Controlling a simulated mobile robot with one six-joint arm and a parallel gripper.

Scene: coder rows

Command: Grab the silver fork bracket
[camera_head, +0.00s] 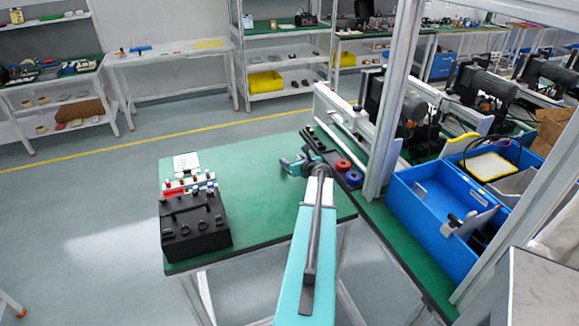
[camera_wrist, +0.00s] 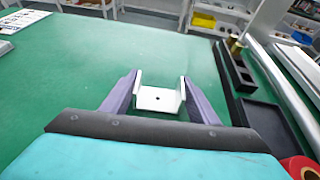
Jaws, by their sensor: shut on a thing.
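The silver fork bracket (camera_wrist: 159,98) shows in the wrist view as a pale U-shaped piece with a small dark hole in its base. It sits between the two purple-grey fingers of my gripper (camera_wrist: 160,100), which press on its two sides. In the head view my gripper (camera_head: 292,164) is over the right part of the green table. The bracket cannot be made out there. Green table surface shows around the bracket in the wrist view; I cannot tell whether it touches the table.
A black tray (camera_wrist: 268,125) with a red ring (camera_wrist: 299,168) lies right of my gripper. A black box (camera_head: 193,224) and a white card (camera_head: 186,164) are on the table's left. A blue bin (camera_head: 425,220) stands at right, near a white frame post (camera_head: 390,110). The table's middle is clear.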

